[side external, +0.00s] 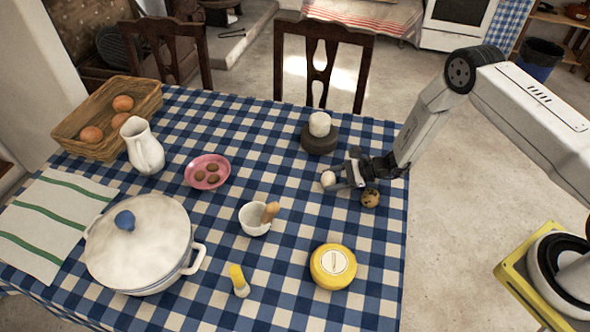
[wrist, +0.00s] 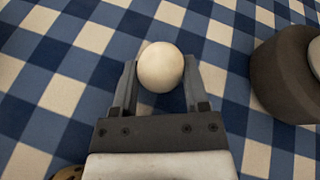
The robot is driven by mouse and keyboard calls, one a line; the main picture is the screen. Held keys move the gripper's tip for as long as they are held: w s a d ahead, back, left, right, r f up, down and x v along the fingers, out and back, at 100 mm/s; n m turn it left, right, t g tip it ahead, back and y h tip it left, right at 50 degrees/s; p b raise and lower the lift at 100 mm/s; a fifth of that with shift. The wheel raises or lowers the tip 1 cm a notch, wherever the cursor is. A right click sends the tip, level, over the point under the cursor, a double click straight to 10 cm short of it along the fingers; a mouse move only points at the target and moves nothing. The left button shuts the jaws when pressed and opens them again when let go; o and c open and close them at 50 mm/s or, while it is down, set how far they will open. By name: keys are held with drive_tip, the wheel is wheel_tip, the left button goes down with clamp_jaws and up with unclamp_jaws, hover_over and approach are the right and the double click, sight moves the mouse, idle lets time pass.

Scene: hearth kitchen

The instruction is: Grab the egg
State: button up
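A pale, cream egg (side external: 328,179) is at the fingertips of my gripper (side external: 341,180), low over the checked tablecloth near the table's right side. In the wrist view the egg (wrist: 160,67) lies between the two grey fingertips (wrist: 160,75), its top end reaching past them. Its sides appear close to both fingers; I cannot tell whether they press on it or whether it is off the cloth. A brown speckled egg (side external: 371,198) lies just right of my gripper, and its edge shows at the lower left of the wrist view (wrist: 68,173).
A dark round stand (side external: 319,142) holding a white item is behind my gripper. A yellow round container (side external: 333,267), mortar (side external: 252,220), pink plate (side external: 207,171), jug (side external: 142,147), pot (side external: 139,246) and basket (side external: 105,117) stand around. Cloth between the egg and mortar is clear.

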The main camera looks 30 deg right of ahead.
drive_tip(key=shift+r, duration=0.2)
idle(0.3)
drive_tip(key=shift+r, duration=0.8)
drive_tip(key=s+d+r, duration=0.2)
drive_tip(key=s+r, duration=0.9)
drive_tip(key=s, duration=0.3)
drive_tip(key=shift+w+a, duration=0.1)
drive_tip(key=shift+w, duration=0.05)
